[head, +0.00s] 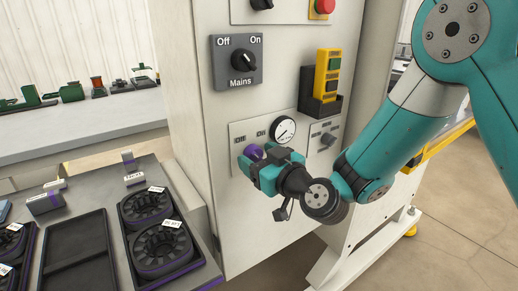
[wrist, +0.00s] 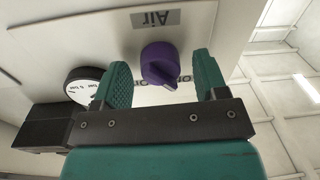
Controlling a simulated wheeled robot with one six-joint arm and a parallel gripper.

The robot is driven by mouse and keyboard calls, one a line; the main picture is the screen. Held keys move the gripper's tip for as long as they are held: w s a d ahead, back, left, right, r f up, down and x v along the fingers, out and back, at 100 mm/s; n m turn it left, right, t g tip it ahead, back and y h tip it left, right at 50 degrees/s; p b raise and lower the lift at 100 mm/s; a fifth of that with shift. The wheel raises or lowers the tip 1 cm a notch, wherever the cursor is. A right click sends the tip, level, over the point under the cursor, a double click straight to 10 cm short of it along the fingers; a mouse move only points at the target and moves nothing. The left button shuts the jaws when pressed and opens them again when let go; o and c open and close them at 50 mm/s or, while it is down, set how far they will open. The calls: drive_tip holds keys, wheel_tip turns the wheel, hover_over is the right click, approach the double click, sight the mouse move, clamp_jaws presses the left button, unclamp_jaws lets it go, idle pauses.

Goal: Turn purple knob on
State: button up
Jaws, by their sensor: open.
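The purple knob (head: 253,151) is on the cabinet's lower panel, below the printed words Off and On and partly hidden by my gripper. In the wrist view the purple knob (wrist: 160,62) shows fully, upside down, with the label Air (wrist: 156,18) above it. Its narrow end points down and slightly right, seemingly toward the Off side. My gripper (head: 262,166) is open in front of the panel. In the wrist view my gripper (wrist: 161,76) has one teal finger on each side of the knob, with visible gaps and no clear contact.
A round gauge (head: 283,129) sits right beside the knob, with a small dark switch (head: 328,139) further right. The Mains switch (head: 241,62) and a yellow pendant (head: 327,75) in a black holder are above. A bench with black trays (head: 75,262) stands at left.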

drive_tip(key=shift+c, duration=0.2)
drive_tip(key=c, duration=0.9)
drive_tip(key=shift+f+m, duration=0.1)
drive_tip(key=shift+m, duration=0.2)
drive_tip(key=m+b, duration=0.1)
drive_tip(key=m, duration=0.2)
drive_tip(key=shift+m, duration=0.3)
drive_tip(key=m, duration=0.3)
drive_tip(key=shift+m, duration=0.4)
drive_tip(key=m, duration=0.4)
drive_tip(key=shift+m+t, duration=0.3)
drive_tip(key=shift+m+p, duration=0.55)
drive_tip(key=shift+m, duration=1.45)
